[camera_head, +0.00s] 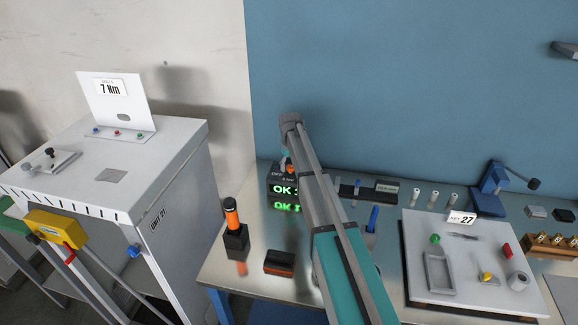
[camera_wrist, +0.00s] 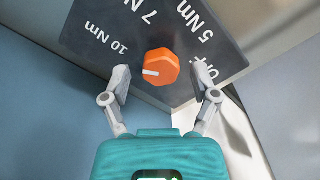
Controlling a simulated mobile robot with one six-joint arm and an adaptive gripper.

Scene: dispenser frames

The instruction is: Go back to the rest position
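My gripper (camera_wrist: 167,84) is open in the wrist view, its two fingers spread apart. An orange knob (camera_wrist: 162,62) with a white mark lies just beyond and between the fingertips, and neither finger appears to touch it. The knob sits on a dark box (camera_wrist: 120,52) lettered 10 Nm, 7 Nm, 5 Nm and OFF; the white mark points left in the wrist view. In the head view my arm reaches over the bench to this box (camera_head: 275,173), whose display (camera_head: 284,189) glows green with "OK". My arm hides part of the box there.
A black stand with an orange-handled tool (camera_head: 234,240) and a dark block (camera_head: 280,263) are left of my arm. A white board (camera_head: 415,285) with small parts and a blue press (camera_head: 490,192) are right. A grey cabinet (camera_head: 165,185) stands far left; the blue wall is behind.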

